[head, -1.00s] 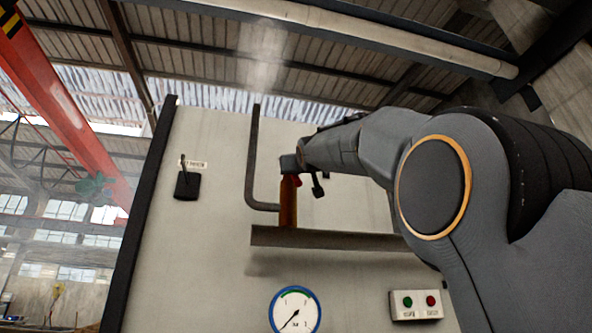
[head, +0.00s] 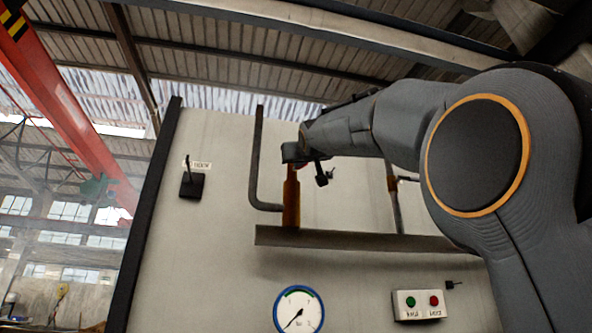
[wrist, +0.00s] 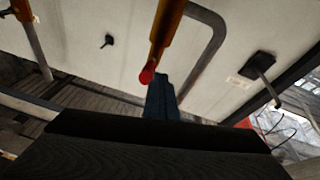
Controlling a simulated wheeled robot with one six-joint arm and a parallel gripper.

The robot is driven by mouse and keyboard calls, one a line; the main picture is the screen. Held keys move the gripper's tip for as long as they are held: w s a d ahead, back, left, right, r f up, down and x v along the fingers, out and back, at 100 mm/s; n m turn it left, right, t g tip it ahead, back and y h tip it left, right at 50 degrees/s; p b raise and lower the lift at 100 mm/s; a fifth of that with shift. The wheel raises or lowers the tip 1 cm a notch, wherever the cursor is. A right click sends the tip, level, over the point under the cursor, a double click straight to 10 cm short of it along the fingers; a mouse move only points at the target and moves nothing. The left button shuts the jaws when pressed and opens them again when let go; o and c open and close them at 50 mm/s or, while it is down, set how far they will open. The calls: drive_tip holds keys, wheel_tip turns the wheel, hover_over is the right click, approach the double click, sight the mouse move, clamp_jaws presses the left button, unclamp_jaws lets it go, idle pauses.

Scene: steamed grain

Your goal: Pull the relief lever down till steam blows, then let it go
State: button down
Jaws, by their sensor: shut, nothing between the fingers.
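The relief valve is an upright orange-brass body (head: 291,203) on the panel, above a grey shelf-like rail. My gripper (head: 290,152) is at its top in the head view, shut with nothing held. In the wrist view the valve body (wrist: 166,28) comes down from the top edge, and the lever's red tip (wrist: 147,75) shows just beside my closed fingers (wrist: 161,98). A bit of red also shows under the gripper in the head view. I cannot tell whether the fingers touch the lever. No steam shows over the pipe.
A dark bent pipe (head: 256,160) stands close left of the valve. A second brass valve (head: 392,184) is to the right. The grey rail (head: 350,241) runs below. A pressure gauge (head: 298,310), a button box (head: 417,304) and a black switch box (head: 192,186) are on the panel.

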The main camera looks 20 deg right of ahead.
drive_tip(key=d+b+v, duration=0.1)
drive_tip(key=b+v, duration=0.2)
drive_tip(key=v, duration=0.4)
drive_tip(key=shift+a+f, duration=0.25)
drive_tip(key=shift+f, duration=0.15)
drive_tip(key=shift+s, duration=0.1)
drive_tip(key=w+f+g+y+p, duration=0.15)
drive_tip(key=w+f+g, duration=0.3)
drive_tip(key=f, duration=1.25)
drive_tip(key=w+f+g+p, duration=0.3)
drive_tip(key=w+f, duration=0.3)
drive_tip(key=f, duration=1.2)
drive_tip(key=s+a+f+g+p, duration=0.1)
drive_tip(key=s+f+g, duration=0.2)
drive_tip(key=f, duration=0.8)
drive_tip(key=s+f+g+p, duration=0.1)
drive_tip(key=s+f+g, duration=0.15)
drive_tip(key=f, duration=0.85)
drive_tip(key=s+a+f+g+p, duration=0.1)
drive_tip(key=s+f+g, duration=0.3)
drive_tip(key=s+f, duration=0.8)
drive_tip(key=s+a+f+g+y+p, duration=0.1)
drive_tip(key=s+f+g, duration=0.3)
drive_tip(key=s+f, duration=0.9)
drive_tip(key=s+a+p, duration=0.1)
drive_tip(key=s, duration=0.4)
drive_tip(key=shift+m+p, duration=0.3)
drive_tip(key=shift+p, duration=0.1)
